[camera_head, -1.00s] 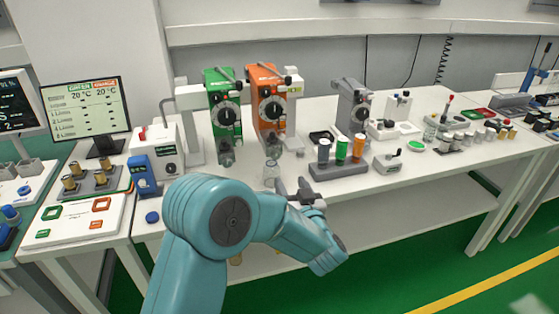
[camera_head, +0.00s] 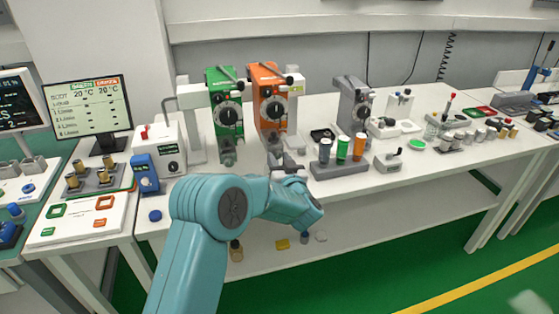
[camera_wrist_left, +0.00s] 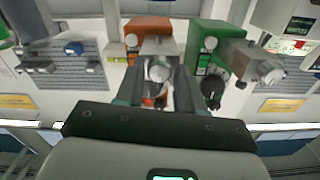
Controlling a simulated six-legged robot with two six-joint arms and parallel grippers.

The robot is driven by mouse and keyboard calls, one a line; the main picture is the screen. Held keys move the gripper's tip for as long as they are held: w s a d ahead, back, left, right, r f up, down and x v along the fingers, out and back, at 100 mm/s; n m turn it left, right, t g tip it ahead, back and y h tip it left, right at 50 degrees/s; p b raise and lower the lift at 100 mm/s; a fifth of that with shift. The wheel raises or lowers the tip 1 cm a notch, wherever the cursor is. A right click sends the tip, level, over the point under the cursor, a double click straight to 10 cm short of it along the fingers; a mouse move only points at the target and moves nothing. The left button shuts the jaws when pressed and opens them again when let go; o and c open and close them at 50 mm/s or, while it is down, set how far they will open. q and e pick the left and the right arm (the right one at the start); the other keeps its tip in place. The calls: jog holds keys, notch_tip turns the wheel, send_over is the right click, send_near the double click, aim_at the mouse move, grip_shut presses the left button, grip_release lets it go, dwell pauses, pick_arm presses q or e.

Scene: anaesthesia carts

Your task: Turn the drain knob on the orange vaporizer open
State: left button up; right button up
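The orange vaporizer (camera_head: 264,84) stands upright on the bench, right of the green vaporizer (camera_head: 221,88). Its black dial (camera_head: 273,108) faces me. My left gripper (camera_head: 285,163) is just in front of its grey lower part and hides some of it. In the left wrist view, the orange body (camera_wrist_left: 148,25) is at the top, with the green one (camera_wrist_left: 207,38) to its right. There the fingers of my left gripper (camera_wrist_left: 157,86) are apart, on either side of a grey block with a pale round knob (camera_wrist_left: 159,73). I cannot tell whether they touch it. My right gripper is not in view.
A grey rack with several coloured-top cylinders (camera_head: 342,166) stands close right of my gripper. A grey vaporizer (camera_head: 354,105) is behind it. A white box (camera_head: 158,148) and blue device (camera_head: 144,174) are at left. The bench front is mostly clear.

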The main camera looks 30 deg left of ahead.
pick_arm(q)
grip_shut()
jog(key=shift+f+n+b, duration=0.15)
jog(key=shift+n+b, duration=0.15)
jog(key=shift+b, duration=0.4)
jog(key=n+b, duration=0.7)
jog(key=b, duration=0.3)
jog(key=shift+f, duration=0.2)
jog(key=n+t+b, duration=0.1)
jog(key=n+b, duration=0.7)
jog(key=shift+b, duration=0.4)
jog(key=shift+r+n+b, duration=0.2)
jog(key=shift+n+b, duration=1.25)
jog(key=shift+n, duration=0.25)
